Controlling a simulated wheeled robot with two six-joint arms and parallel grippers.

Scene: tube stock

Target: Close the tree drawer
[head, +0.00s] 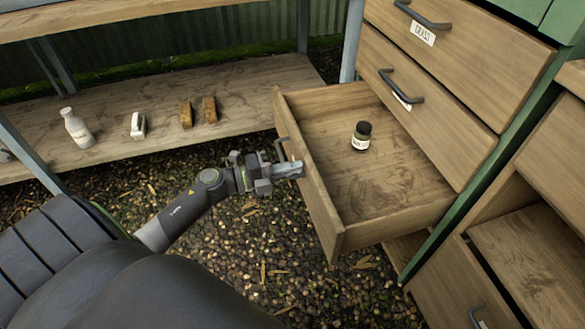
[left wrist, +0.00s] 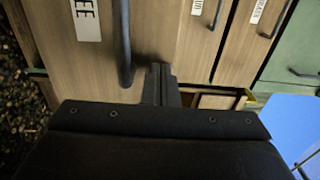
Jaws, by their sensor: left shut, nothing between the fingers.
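The tree drawer (head: 318,205) stands pulled out of the wooden cabinet, with a small dark bottle (head: 361,136) upright inside it. Its front panel shows close up in the left wrist view (left wrist: 160,30), with a label (left wrist: 87,18) of which "EE" can be read. The drawer's dark bar handle (head: 281,149) is also in the left wrist view (left wrist: 125,45). My left gripper (head: 298,170) is shut and empty, its fingertips (left wrist: 160,72) at the drawer front beside the handle. I cannot tell whether they touch the panel. My right gripper is not in view.
Two shut drawers (head: 435,70) are above, the top one labelled "GRASS". Another cabinet at the right has an open drawer (head: 535,255). A wooden shelf (head: 95,140) at the left holds a white bottle (head: 77,128) and small blocks. The gravel ground (head: 260,270) before the drawer is clear.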

